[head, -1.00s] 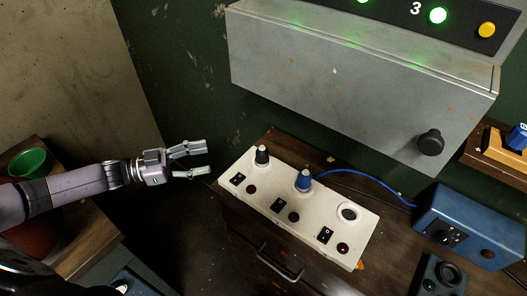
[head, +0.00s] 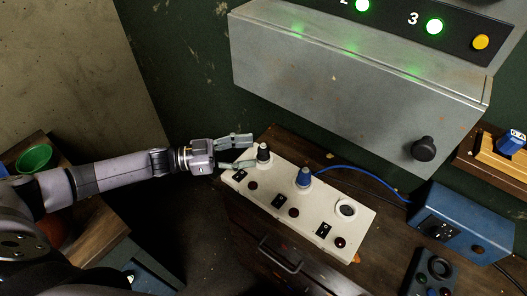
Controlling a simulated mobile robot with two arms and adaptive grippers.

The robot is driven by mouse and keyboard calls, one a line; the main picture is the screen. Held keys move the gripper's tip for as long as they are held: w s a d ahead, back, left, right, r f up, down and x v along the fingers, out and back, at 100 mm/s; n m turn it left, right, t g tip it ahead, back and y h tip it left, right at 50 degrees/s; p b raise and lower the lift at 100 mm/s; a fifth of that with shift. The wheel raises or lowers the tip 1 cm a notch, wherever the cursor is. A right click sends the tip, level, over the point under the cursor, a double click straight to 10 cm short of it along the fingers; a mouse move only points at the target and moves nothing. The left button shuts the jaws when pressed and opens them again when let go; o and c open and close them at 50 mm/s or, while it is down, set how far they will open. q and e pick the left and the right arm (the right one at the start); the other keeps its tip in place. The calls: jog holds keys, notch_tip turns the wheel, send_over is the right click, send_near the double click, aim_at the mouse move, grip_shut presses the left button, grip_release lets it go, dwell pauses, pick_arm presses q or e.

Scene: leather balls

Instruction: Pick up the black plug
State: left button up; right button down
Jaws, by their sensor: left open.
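A blue plug (head: 304,177) with a blue cable sits in the middle socket. My right gripper is not in view.
A grey metal box (head: 340,85) with a black knob (head: 424,149) hangs above the panel. A blue box (head: 462,224) stands to the right, near a wooden holder (head: 500,157). A green bowl (head: 35,158) is at the far left.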

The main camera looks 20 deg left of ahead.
aim_at(264, 150)
pick_arm(q)
jog(key=p+x, duration=0.1)
jog(key=x, duration=0.3)
jog(key=shift+w+d+p, duration=0.15)
jog(key=shift+d+p, duration=0.1)
jog(key=shift+p, duration=0.15)
jog(key=shift+w+d+f, duration=0.1)
jog(key=shift+d+f, duration=0.05)
jog(key=shift+d, duration=0.1)
jog(key=shift+a, duration=0.1)
jog(key=shift+c, duration=0.4)
jog(key=shift+c, duration=1.3)
jog(key=c, duration=0.9)
